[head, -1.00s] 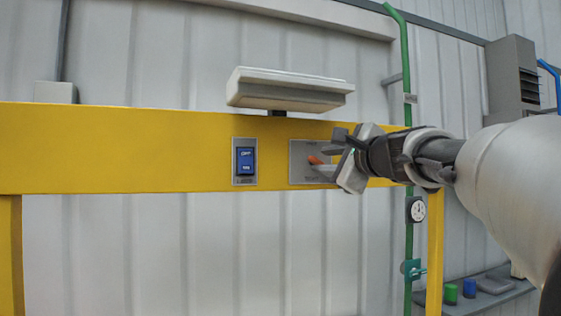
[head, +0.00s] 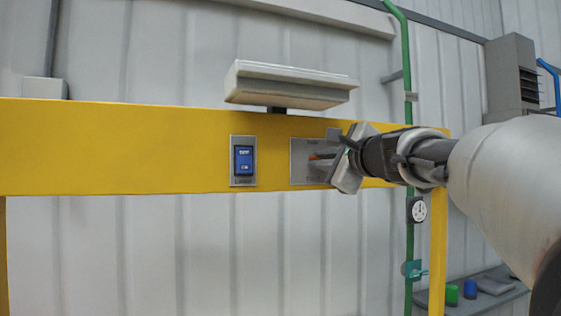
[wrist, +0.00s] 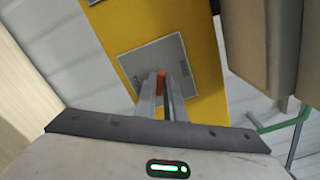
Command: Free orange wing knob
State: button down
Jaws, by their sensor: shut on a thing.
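The orange wing knob (wrist: 160,82) sits on a grey plate (wrist: 136,63) fixed to the yellow beam. In the head view only a small orange bit of the knob (head: 313,157) shows at the fingers, on the grey plate (head: 303,172). My gripper (wrist: 161,92) reaches in from the right in the head view, its fingers (head: 322,161) at the plate. The fingers are shut on the knob, one on each side of it. Most of the knob is hidden by the fingers, and the plate's lettering is too small to read.
A blue rocker switch (head: 244,160) is on the beam (head: 120,148) left of the plate. A pale box-like hood (head: 290,85) juts out above the plate, close over my gripper. A green pipe (head: 408,110) runs upright behind my wrist.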

jog(key=shift+f+n+b, duration=0.1)
jog(key=shift+n+b, duration=0.2)
jog(key=shift+b, duration=0.05)
jog(key=shift+d+f+n+b, duration=0.1)
jog(key=shift+n+b, duration=3.3)
jog(key=shift+n, duration=1.9)
jog(key=shift+d+n+b, duration=0.1)
jog(key=shift+n+b, duration=3.3)
jog(key=shift+n, duration=1.9)
jog(key=c, duration=1.8)
grip_release()
jog(key=shift+w+a, duration=0.1)
jog(key=shift+c, duration=0.2)
jog(key=shift+f, duration=0.1)
